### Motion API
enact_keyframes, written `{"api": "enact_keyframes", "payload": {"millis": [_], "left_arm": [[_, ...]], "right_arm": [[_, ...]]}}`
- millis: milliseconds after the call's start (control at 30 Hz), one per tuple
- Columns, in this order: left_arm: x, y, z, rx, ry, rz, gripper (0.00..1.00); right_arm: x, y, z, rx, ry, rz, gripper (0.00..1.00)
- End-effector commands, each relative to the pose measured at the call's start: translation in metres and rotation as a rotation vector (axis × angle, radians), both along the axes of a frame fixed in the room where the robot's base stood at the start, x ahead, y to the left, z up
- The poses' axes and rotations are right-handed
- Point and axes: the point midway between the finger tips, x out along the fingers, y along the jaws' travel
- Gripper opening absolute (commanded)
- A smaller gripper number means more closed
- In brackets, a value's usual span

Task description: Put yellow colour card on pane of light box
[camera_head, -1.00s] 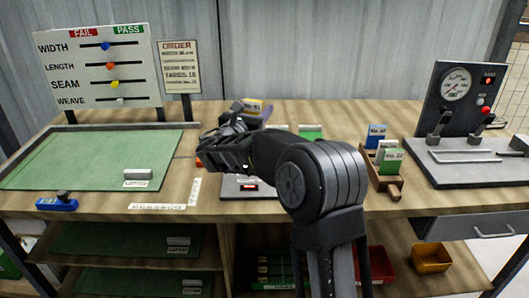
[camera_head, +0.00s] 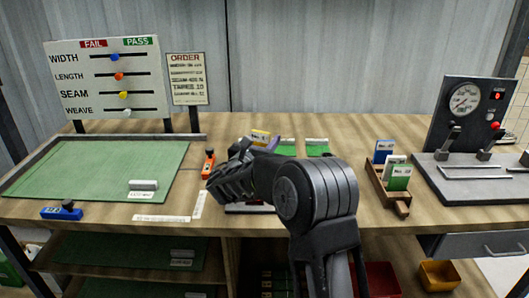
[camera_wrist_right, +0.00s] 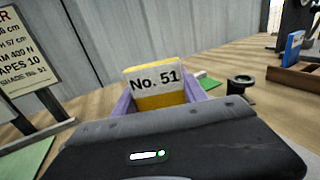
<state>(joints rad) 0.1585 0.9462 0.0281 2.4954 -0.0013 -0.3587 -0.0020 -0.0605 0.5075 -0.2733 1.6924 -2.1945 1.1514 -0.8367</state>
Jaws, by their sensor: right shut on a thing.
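The yellow colour card (camera_head: 261,136), marked "No. 51", is held upright between the purple fingers of my right gripper (camera_head: 263,142). In the right wrist view the card (camera_wrist_right: 156,84) stands between the two fingers of the gripper (camera_wrist_right: 158,100), and its lower part is hidden behind the gripper body. In the head view the forearm and wrist cover most of the gripper. My left gripper is not in view.
Two green and white cards (camera_head: 317,148) lie behind the arm. A wooden rack (camera_head: 390,193) with blue, white and green cards stands right, beside a gauge device (camera_head: 465,112). An orange tool (camera_head: 208,162) and green mat (camera_head: 95,168) are left. The back middle bench is free.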

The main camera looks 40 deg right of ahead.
Motion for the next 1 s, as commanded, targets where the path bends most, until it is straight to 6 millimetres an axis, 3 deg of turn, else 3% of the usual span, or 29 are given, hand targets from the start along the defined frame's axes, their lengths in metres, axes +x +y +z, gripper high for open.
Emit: {"api": "enact_keyframes", "payload": {"millis": [267, 533, 900, 933, 1000], "left_arm": [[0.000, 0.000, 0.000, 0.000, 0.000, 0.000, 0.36], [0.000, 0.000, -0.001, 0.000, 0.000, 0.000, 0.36], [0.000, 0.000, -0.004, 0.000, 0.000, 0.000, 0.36], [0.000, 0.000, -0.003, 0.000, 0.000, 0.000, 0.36], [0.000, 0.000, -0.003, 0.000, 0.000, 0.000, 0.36]], "right_arm": [[0.000, 0.000, -0.003, -0.001, 0.001, 0.000, 0.12], [0.000, 0.000, -0.036, 0.000, 0.002, 0.001, 0.12], [0.000, 0.000, -0.041, 0.001, -0.001, 0.001, 0.12], [0.000, 0.000, -0.039, 0.001, -0.001, 0.001, 0.52], [0.000, 0.000, -0.039, 0.001, -0.001, 0.001, 0.58]]}}
